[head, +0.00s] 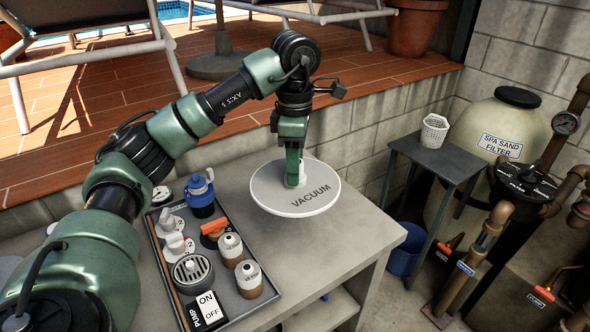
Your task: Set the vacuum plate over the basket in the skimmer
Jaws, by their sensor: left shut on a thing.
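The vacuum plate (266,196) is a white round disc marked VACUUM, lying about level at the right part of the grey bench top (345,243). My left gripper (295,181) points down and is shut on its raised middle. I cannot tell whether the plate touches the bench or hangs just above it. A white perforated basket (434,131) stands on a small dark side table (455,167) to the right, apart from the plate. I cannot make out a skimmer in this view. My right gripper is not in view.
A tray (168,284) left of the plate holds a blue-capped bottle (201,196), valves, small jars and a pump switch (208,307). The spa sand filter (488,135) and pipes stand right. A blue bucket (405,255) sits below the side table. The bench's front right is clear.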

